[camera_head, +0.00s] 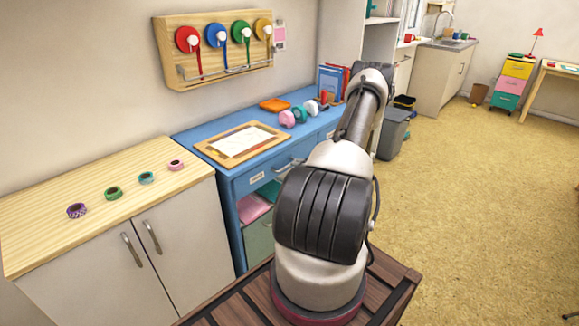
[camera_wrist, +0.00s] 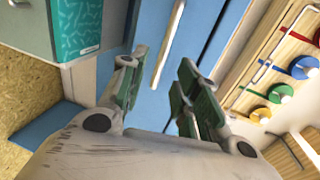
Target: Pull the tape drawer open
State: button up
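The blue desk (camera_head: 232,172) has a drawer with a metal handle (camera_head: 291,165) and a small label too small to read. Another labelled drawer front (camera_head: 329,134) lies further right, partly behind my arm. In the wrist view a long pale bar handle (camera_wrist: 170,40) crosses a blue front (camera_wrist: 203,22), which looks closed. My gripper (camera_wrist: 158,84) is open, with green-padded fingers on either side of the handle's line. I cannot tell how deep the handle sits between them or which drawer it belongs to. The head view hides my gripper behind my arm.
A board with paper (camera_head: 240,142) lies on the desk, with several tape rolls (camera_head: 287,118) behind it. A wooden-topped cabinet (camera_head: 100,205) with tape rolls adjoins at left. A wall rack (camera_head: 215,73) hangs above.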

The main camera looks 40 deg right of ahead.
aim_at(289, 165)
jog(key=x, duration=0.6)
jog(key=shift+a, duration=0.1)
grip_shut()
